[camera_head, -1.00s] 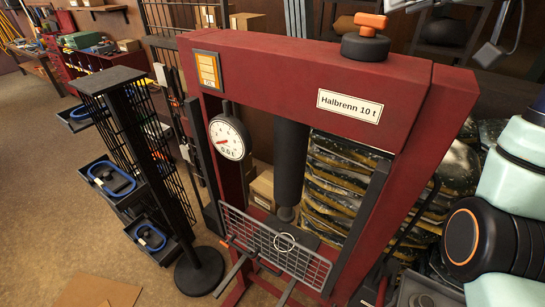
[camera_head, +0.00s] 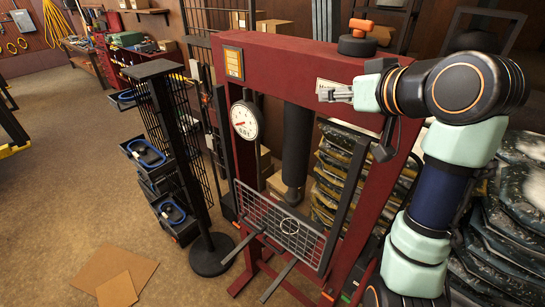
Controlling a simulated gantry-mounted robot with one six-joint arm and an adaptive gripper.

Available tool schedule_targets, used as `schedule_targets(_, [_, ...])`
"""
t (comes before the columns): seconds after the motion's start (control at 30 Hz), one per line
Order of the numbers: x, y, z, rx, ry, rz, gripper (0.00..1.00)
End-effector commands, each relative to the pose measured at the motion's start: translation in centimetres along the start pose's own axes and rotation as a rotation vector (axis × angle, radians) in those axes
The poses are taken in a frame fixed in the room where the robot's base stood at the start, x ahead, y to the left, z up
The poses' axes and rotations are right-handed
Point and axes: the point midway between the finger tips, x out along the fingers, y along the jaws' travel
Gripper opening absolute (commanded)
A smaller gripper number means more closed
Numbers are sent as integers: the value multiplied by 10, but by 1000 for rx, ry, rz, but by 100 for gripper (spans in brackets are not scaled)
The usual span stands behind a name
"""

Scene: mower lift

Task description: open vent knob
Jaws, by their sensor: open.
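An orange knob (camera_head: 361,24) sits on a round black cap (camera_head: 357,45) on top of the red press frame (camera_head: 290,62). It is most likely the vent knob. My gripper (camera_head: 322,93) is open and empty, with its fingers pointing left. In the picture it lies below the knob, over the white name plate (camera_head: 327,84) on the crossbeam, and hides most of that plate. The gripper is apart from the knob. I cannot tell how far in front of the beam it is.
A round gauge (camera_head: 244,120) hangs at the press's left post. A mesh guard (camera_head: 280,222) covers the press's lower front. A black rack with trays (camera_head: 170,150) stands to the left. Cardboard (camera_head: 115,275) lies on the floor. Stacked dark bags (camera_head: 515,190) are at the right.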

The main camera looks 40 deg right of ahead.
Motion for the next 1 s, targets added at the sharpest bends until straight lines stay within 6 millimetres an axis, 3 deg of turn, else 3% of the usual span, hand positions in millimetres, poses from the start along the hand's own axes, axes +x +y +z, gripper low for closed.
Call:
schedule_targets(0.3, [35, -54, 43, -3, -11, -35, 41])
schedule_targets(0.6, [56, -105, 84, -12, -22, -64, 41])
schedule_targets(0.8, [61, -125, 101, -16, -25, -74, 41])
schedule_targets(1.0, [62, -130, 105, -17, -25, -76, 41])
